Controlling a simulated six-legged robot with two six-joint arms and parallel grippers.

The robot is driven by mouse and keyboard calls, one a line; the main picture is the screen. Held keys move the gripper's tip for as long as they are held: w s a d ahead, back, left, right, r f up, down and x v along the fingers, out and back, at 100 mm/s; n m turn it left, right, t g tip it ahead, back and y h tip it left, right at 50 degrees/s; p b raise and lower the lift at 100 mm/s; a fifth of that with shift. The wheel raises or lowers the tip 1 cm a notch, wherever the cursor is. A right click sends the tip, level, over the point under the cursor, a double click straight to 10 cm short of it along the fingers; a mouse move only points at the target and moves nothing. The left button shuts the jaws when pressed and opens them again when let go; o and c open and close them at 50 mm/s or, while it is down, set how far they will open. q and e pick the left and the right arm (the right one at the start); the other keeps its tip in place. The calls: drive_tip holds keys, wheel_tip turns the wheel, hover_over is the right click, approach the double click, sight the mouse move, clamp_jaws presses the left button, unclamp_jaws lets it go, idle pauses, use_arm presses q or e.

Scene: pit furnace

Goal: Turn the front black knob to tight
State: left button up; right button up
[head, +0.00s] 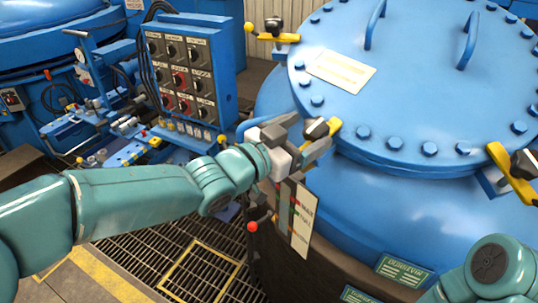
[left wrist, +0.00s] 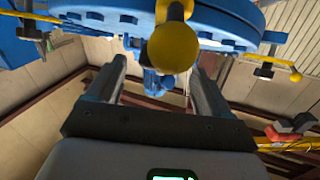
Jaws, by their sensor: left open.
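Black knobs on yellow clamp bars sit around the rim of the blue furnace lid (head: 420,80). One black knob (head: 316,128), with a yellow bar end beside it, is at the lid's near left edge. My left gripper (head: 306,136) is open right at this knob, its fingers pointing toward it; contact cannot be told. In the left wrist view a yellow ball (left wrist: 175,48) shows large just beyond and between the open fingers (left wrist: 160,75). Other black knobs are at the back left (head: 274,25) and the right (head: 524,163). My right gripper is out of view; only a teal arm joint shows.
A blue control panel (head: 190,75) with several dark and red switches stands left of the furnace. A labelled plate (head: 303,222) and a red ball (head: 252,227) are below my left gripper. Floor grating (head: 185,262) lies at the lower left.

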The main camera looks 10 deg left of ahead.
use_arm(q)
drive_tip(key=v, duration=1)
drive_tip(key=shift+s+a+b, duration=0.25)
drive_tip(key=shift+b, duration=0.2)
wheel_tip(320, 180, down, 30)
drive_tip(key=w+a+n+g+y, duration=0.1)
drive_tip(key=w+n+g+y, duration=0.1)
drive_tip(key=n+g+y, duration=0.3)
drive_tip(key=s+a+f+n+g+y, duration=0.2)
drive_tip(key=s+f+n+g, duration=0.4)
drive_tip(key=s+f, duration=1.4)
drive_tip(key=f+g, duration=0.1)
drive_tip(key=g, duration=0.1)
drive_tip(key=shift+n+g, duration=0.3)
drive_tip(key=shift+w, duration=0.15)
drive_tip(key=c, duration=0.7)
drive_tip(key=shift+d, duration=0.1)
